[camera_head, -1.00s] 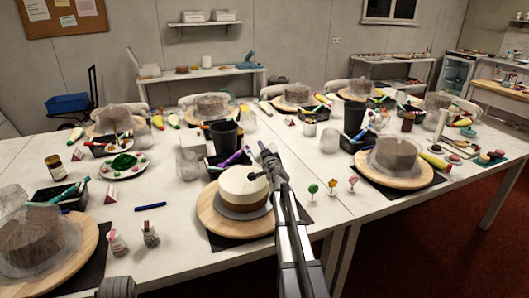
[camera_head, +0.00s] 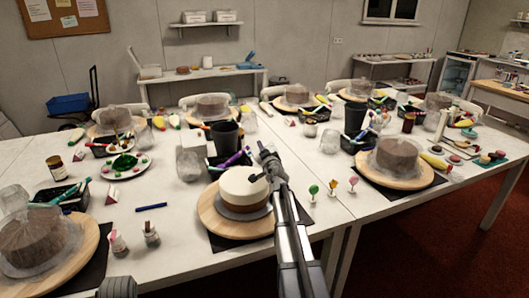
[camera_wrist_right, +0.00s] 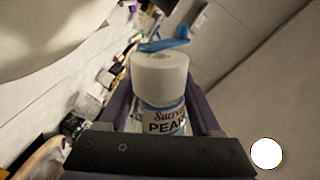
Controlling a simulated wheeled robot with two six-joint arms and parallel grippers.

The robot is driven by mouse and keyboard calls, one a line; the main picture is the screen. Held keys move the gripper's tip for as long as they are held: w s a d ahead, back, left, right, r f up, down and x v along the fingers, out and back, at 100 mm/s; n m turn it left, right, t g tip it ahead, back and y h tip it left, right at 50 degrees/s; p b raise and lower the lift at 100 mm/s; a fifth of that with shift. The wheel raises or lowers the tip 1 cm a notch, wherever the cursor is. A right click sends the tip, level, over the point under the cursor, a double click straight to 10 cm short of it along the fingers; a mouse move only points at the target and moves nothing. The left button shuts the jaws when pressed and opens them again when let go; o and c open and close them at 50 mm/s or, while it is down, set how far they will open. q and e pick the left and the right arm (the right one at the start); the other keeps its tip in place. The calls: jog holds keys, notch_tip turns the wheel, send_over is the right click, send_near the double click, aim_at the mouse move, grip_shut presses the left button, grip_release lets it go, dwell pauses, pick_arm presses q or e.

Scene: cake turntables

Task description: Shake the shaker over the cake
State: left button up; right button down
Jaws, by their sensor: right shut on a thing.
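The cake (camera_head: 243,188) has a white top and brown lower side. It sits on a grey board on a round wooden turntable (camera_head: 212,213). My right gripper (camera_head: 264,166) is just above the cake's right rear edge in the head view. In the right wrist view my right gripper (camera_wrist_right: 160,118) is shut on the shaker (camera_wrist_right: 162,88), a small jar with a white cap and a label reading "Sucre" and "PEAR". The shaker is hard to make out in the head view, and its tilt cannot be told.
Two small jars (camera_head: 118,241) and a blue pen (camera_head: 151,206) lie left of the turntable. A dark bin with pens (camera_head: 231,160) stands behind the cake. Small picks (camera_head: 332,187) stand right of it. Covered brown cakes (camera_head: 393,157) on turntables stand around the table.

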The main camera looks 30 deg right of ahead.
jog(key=shift+r, duration=0.1)
jog(key=shift+a+r+n, duration=0.15)
jog(key=shift+a+n, duration=0.05)
jog(key=shift+n, duration=0.5)
dwell(0.4)
